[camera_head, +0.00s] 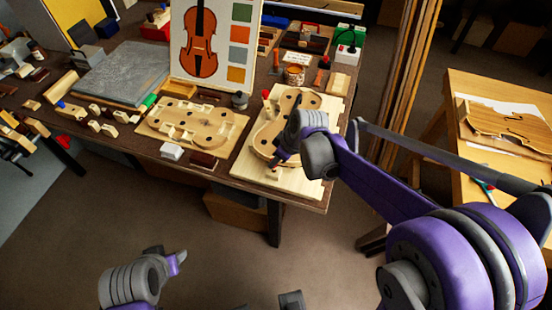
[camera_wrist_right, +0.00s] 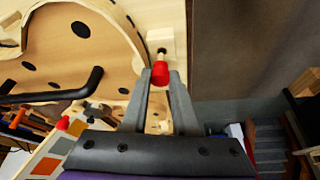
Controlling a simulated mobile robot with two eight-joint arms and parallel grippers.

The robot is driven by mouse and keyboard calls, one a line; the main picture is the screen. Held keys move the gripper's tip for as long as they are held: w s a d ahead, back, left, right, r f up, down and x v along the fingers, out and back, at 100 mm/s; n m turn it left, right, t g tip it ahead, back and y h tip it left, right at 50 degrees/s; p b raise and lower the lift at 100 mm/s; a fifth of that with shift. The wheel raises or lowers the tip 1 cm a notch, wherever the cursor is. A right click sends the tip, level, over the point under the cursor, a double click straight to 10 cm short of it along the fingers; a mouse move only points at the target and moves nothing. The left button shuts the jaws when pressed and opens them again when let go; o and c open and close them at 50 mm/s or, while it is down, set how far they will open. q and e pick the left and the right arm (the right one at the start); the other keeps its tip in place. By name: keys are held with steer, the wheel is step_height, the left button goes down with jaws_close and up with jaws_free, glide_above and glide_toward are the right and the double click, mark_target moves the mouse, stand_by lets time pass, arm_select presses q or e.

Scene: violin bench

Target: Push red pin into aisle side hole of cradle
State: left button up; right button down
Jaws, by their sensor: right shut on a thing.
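The red pin (camera_wrist_right: 160,74) is between the fingertips of my right gripper (camera_wrist_right: 159,78) in the wrist view, gripped at its red head. Its pale shaft points at a small wooden block (camera_wrist_right: 167,38) with a dark hole, at the edge of the cradle; the tip meets the hole's mouth, but I cannot tell how deep it is. In the head view my right gripper (camera_head: 277,160) is over the pale cradle board (camera_head: 304,187) at the bench's right end and hides the pin. My left gripper (camera_head: 178,262) is low at the left, away from the bench; its fingers are unclear.
A violin-shaped form (camera_head: 266,137) lies on the cradle. A second board with a form (camera_head: 193,126) lies to its left. A red piece (camera_head: 266,94) stands by the cradle's far left corner. A black clamp-like bar (camera_wrist_right: 92,84) crosses the wrist view's left. Floor beyond the bench is free.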

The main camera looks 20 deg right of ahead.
steer(key=shift+f, duration=0.35)
stand_by(0.7)
steer(key=shift+r, duration=0.15)
steer(key=shift+r, duration=0.2)
stand_by(0.8)
